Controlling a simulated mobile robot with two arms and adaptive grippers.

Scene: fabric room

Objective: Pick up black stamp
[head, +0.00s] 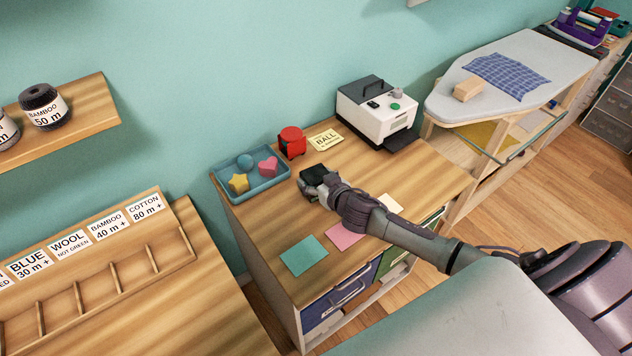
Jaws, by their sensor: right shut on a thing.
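The black stamp (313,174) is at the end of my right gripper (314,186), over the wooden cabinet top (370,177). The right gripper is shut on it. The fingers hide part of the stamp, and I cannot tell whether it touches the surface. My left gripper is not in view.
A blue tray (262,184) with star, ball and heart shapes sits left of the gripper. Behind are a red stamp (291,142), a "BALL" card (325,140) and a white machine (378,112). Teal (304,255), pink (345,234) and cream (390,203) sheets lie in front.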

